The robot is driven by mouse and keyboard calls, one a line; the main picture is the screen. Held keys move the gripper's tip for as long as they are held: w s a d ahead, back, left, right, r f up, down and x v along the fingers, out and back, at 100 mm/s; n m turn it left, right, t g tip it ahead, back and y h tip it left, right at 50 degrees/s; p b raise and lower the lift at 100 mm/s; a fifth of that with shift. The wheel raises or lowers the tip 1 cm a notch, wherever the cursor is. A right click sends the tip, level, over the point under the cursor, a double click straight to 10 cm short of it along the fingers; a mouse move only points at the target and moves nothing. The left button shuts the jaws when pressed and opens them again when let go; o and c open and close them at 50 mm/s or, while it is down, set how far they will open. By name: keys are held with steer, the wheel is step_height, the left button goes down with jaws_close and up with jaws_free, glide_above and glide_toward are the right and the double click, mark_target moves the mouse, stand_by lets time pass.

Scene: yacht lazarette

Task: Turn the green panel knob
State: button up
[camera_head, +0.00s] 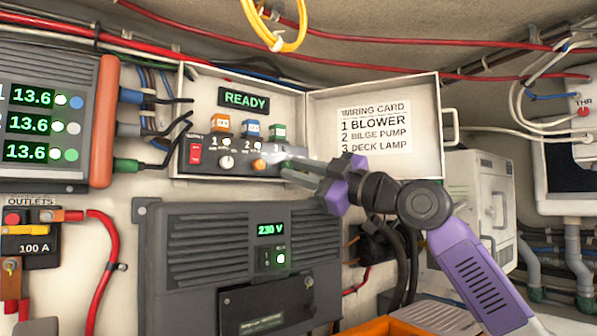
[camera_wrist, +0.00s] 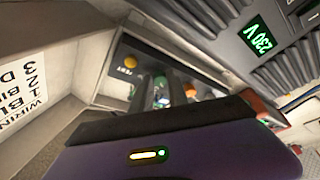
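A dark control panel (camera_head: 204,143) sits in the open white box. It carries a white knob (camera_head: 227,163) under 1 and an orange knob (camera_head: 259,165) under 2. A green block (camera_head: 278,131) sits above position 3, where my gripper (camera_head: 290,168) covers the knob in the head view. In the wrist view my gripper's fingers (camera_wrist: 160,95) stand apart at the panel, with a small green thing (camera_wrist: 161,102), probably the green knob, between them. Whether they touch it I cannot tell. The purple gripper body hides much of the lower wrist view.
A red rocker switch (camera_head: 195,152) is at the panel's left. A READY display (camera_head: 245,98) is lit above. A grey 230 V unit (camera_head: 200,235) stands just below. An orange round button (camera_wrist: 131,62) shows nearby.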

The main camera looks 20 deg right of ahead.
steer(key=o, duration=0.4)
steer(key=b+v, duration=0.2)
steer(key=v, duration=0.5)
steer(key=shift+s+d+f, duration=0.15)
steer(key=shift+s, duration=0.2)
steer(key=shift+d, duration=0.1)
